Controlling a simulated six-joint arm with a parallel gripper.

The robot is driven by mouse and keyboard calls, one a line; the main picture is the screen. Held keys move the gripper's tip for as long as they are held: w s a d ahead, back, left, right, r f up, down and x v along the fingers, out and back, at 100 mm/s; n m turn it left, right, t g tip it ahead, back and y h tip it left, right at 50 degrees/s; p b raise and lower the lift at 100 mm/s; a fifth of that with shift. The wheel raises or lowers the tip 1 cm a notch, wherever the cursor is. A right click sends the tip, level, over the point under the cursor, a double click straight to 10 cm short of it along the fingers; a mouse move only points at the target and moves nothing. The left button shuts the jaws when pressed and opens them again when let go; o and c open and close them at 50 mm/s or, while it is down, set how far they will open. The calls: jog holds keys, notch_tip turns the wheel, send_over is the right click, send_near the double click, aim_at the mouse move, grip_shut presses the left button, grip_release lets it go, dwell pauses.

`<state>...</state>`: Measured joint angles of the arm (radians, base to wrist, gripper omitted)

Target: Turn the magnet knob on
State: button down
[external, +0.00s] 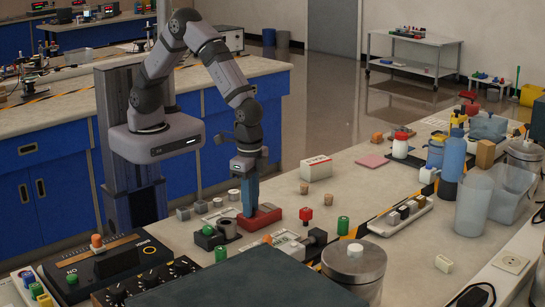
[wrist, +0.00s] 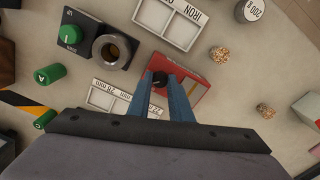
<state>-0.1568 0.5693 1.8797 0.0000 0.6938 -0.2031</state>
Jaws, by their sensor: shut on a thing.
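A low red box (external: 262,218) stands on the bench, below my gripper (external: 249,205). It also shows in the wrist view (wrist: 190,72), with a small black knob (wrist: 159,79) at its left edge. My gripper's two blue fingers (wrist: 162,92) are shut on this black knob, with the fingertips on either side of it. In the external view the fingers point straight down and hide the knob. Any lettering on the red box that names the knob is too small to read, and I cannot tell which way the knob is turned.
Left of the red box stand a black box with a green knob (wrist: 71,34) and a metal ring (wrist: 111,47). White labelled trays (wrist: 171,17) lie close by. Two corks (wrist: 219,54) stand to the right. A white box (external: 316,168) is behind, and a metal pot (external: 354,268) is in front.

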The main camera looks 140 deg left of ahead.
jog(key=m, duration=0.3)
jog(key=shift+r+m+p, duration=0.1)
jog(key=shift+m+p, duration=0.25)
jog(key=shift+m, duration=0.05)
jog(key=shift+w+m, duration=0.1)
jog(key=shift+m, duration=1.7)
jog(key=c, duration=1.6)
grip_release()
jog(key=shift+r+b, duration=0.5)
jog(key=shift+r, duration=3.1)
